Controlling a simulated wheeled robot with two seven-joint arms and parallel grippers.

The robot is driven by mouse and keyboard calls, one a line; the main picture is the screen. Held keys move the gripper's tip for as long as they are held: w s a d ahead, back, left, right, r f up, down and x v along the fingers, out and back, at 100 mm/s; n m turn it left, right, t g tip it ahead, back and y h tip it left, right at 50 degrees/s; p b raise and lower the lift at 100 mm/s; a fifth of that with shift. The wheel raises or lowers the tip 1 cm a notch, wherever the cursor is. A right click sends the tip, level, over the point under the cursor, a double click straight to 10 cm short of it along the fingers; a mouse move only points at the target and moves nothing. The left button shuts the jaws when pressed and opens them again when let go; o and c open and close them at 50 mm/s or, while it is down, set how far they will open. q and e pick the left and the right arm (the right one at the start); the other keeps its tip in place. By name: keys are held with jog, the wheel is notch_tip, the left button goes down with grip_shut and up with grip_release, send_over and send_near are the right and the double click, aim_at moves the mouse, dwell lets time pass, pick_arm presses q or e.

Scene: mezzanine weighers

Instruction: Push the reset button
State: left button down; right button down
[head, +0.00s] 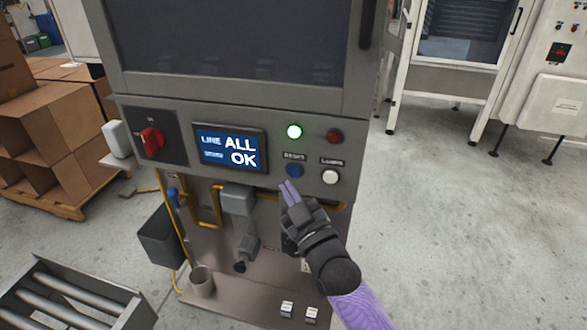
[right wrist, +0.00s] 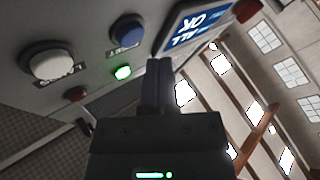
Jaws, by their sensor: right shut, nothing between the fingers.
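The blue reset button (head: 294,170) sits on the grey machine panel under the label RESET. It also shows in the right wrist view (right wrist: 127,32), at the upper left of my fingers. My right gripper (head: 290,191) is shut and empty, its purple fingertips just below the blue button in the head view. In the right wrist view the shut fingers (right wrist: 160,67) point toward the panel, to the right of the button. I cannot tell the exact gap; no contact is clear. My left gripper is in neither view.
A white lamps button (head: 330,177) is right of the blue one. Above are a lit green lamp (head: 294,132) and a dark red lamp (head: 334,136). The screen (head: 229,150) reads ALL OK. A red rotary switch (head: 151,141) is at the left. A shelf (head: 225,301) juts out below.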

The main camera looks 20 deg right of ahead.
jog(key=s+a+p, duration=0.1)
jog(key=s+a, duration=0.1)
jog(key=s, duration=0.1)
jog(key=shift+s+p, duration=0.1)
jog(key=shift+p, duration=0.3)
dwell(0.5)
jog(key=s+f+m+g+h, duration=0.1)
jog(key=s+f+g, duration=0.25)
jog(key=f, duration=0.55)
jog(key=s+d+f+m+g, duration=0.1)
jog(key=s+f+g, duration=0.25)
jog(key=f, duration=0.55)
jog(key=s+f+g+h, duration=0.1)
jog(key=s+f+g, duration=0.25)
jog(key=f, duration=0.55)
jog(key=s+d+f+m+g, duration=0.1)
jog(key=s+f+g, duration=0.2)
jog(key=s, duration=0.7)
jog(key=s+d+f+m+g+h, duration=0.1)
jog(key=s+d+f+g, duration=0.1)
jog(key=s+f, duration=0.5)
jog(key=s+d+f+g, duration=0.1)
jog(key=s+f+g, duration=0.4)
jog(key=s, duration=0.9)
jog(key=shift+d+m+h, duration=0.3)
jog(key=shift+m, duration=0.1)
